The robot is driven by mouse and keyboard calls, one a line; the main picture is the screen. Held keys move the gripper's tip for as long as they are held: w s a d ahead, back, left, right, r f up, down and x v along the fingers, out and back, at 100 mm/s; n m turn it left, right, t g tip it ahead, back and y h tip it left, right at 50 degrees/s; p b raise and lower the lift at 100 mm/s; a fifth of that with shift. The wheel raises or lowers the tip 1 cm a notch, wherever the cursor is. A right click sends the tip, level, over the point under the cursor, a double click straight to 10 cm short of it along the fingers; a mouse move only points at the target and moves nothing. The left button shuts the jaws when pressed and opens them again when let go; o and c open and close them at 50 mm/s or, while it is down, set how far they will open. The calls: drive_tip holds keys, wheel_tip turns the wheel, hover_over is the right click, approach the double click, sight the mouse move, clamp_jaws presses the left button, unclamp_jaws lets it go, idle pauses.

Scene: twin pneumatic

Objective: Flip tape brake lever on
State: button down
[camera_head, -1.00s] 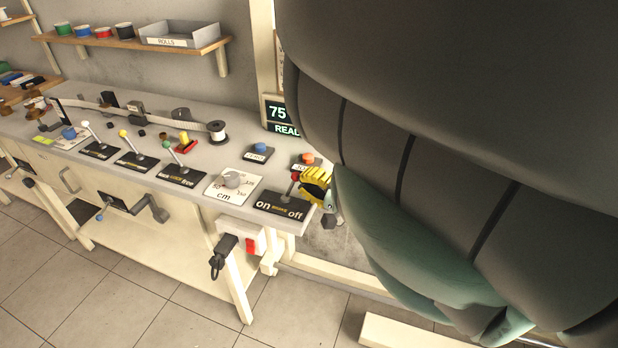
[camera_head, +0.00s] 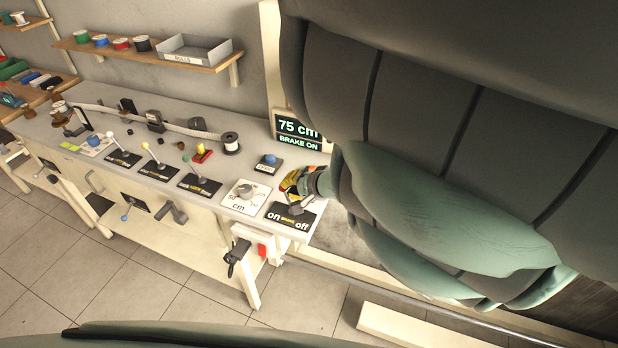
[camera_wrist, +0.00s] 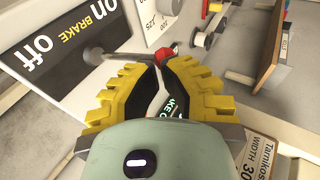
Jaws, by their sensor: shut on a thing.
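The tape brake lever has a thin rod and a red knob (camera_wrist: 169,51) in the wrist view. It rises from the black on/off plate (camera_head: 290,217) at the bench's right end; the plate also shows in the wrist view (camera_wrist: 60,30). My gripper (camera_head: 288,186) has yellow ribbed fingers with black pads and is above the plate, toward the "on" side. In the wrist view my gripper (camera_wrist: 162,68) is shut on the lever at its knob end. In the head view the fingers hide most of the lever. The display (camera_head: 298,131) reads "75 cm" and "BRAKE ON".
A blue button box (camera_head: 268,163) and a cm dial (camera_head: 246,191) are close to the left of my gripper. Several levers stand farther left along the bench (camera_head: 170,172). A shelf with a grey bin (camera_head: 195,50) hangs behind.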

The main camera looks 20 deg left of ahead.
drive_tip(key=shift+a+h+p, duration=0.45)
drive_tip(key=shift+a+h, duration=0.05)
drive_tip(key=shift+h, duration=0.1)
drive_tip(key=shift+f, duration=0.1)
